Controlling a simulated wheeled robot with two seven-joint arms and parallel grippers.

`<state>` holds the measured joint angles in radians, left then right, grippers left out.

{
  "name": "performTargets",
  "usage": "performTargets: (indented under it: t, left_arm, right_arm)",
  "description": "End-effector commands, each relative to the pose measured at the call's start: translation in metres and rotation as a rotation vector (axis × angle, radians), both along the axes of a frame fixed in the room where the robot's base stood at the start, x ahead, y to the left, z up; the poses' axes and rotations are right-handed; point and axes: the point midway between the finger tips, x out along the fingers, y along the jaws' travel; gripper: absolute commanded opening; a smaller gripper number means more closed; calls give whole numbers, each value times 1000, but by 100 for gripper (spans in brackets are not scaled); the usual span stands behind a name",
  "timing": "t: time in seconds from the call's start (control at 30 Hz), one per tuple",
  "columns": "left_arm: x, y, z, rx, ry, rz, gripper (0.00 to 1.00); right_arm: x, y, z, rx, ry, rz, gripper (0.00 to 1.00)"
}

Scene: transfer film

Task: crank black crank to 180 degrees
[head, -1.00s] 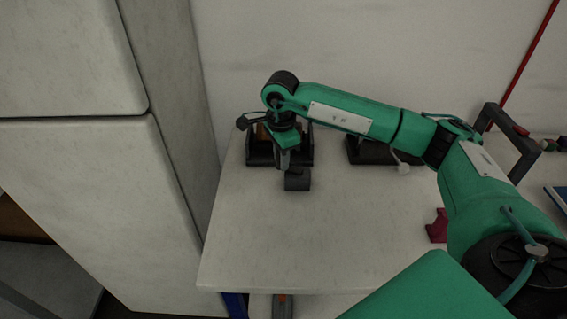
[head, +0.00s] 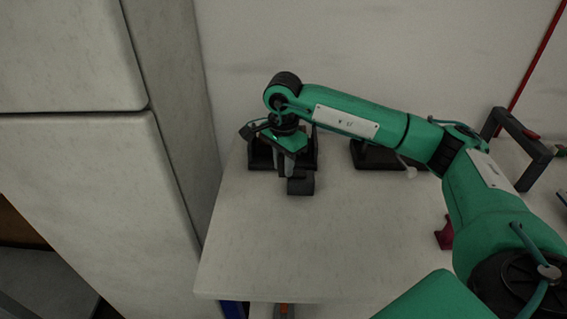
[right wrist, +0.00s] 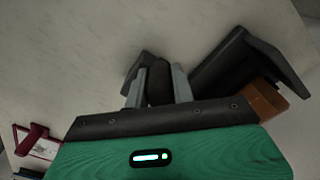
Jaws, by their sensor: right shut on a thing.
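The black crank (head: 301,186) is near the left end of the white table in the head view. Its squarish black end shows just in front of my gripper. Its dark stand (head: 259,158) is behind, partly hidden by my arm. My right gripper (head: 288,166) points down over the crank. In the right wrist view the two grey fingers (right wrist: 159,88) are on either side of the dark rounded crank handle (right wrist: 159,80), shut on it. The dark stand (right wrist: 232,62) is to the right there, with a brown block (right wrist: 264,101) by it. My left gripper is not in view.
A second dark stand (head: 374,157) is behind my right forearm. A grey frame (head: 531,150) stands at the right, and a dark red piece (head: 444,234) lies near my arm. A tall pale cabinet (head: 80,190) borders the left. The table front (head: 290,250) is clear.

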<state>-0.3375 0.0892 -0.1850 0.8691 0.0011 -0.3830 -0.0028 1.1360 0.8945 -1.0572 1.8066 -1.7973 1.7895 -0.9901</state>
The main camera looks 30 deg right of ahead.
Motion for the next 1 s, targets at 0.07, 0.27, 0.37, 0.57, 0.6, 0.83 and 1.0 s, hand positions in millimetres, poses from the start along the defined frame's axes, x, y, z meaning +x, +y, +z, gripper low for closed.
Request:
performTargets:
  t: [0.07, 0.27, 0.37, 0.57, 0.6, 0.83, 1.0]
  left_arm:
    - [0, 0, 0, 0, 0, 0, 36]
    - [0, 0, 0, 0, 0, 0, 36]
    - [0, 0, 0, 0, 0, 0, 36]
    - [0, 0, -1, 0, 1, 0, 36]
    - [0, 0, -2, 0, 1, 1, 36]
    - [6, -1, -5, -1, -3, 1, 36]
    - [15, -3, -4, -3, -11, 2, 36]
  right_arm:
    - [1, 0, 1, 1, -2, -1, 2]
    - [0, 0, 1, 1, -2, -1, 46]
    - [0, 0, 1, 0, -1, -1, 46]
    - [1, 0, 5, 0, -2, -1, 46]
    - [1, 0, 8, 0, -2, -1, 46]
    - [1, 0, 53, 2, -7, -2, 46]
    - [1, 0, 95, 1, -6, -1, 46]
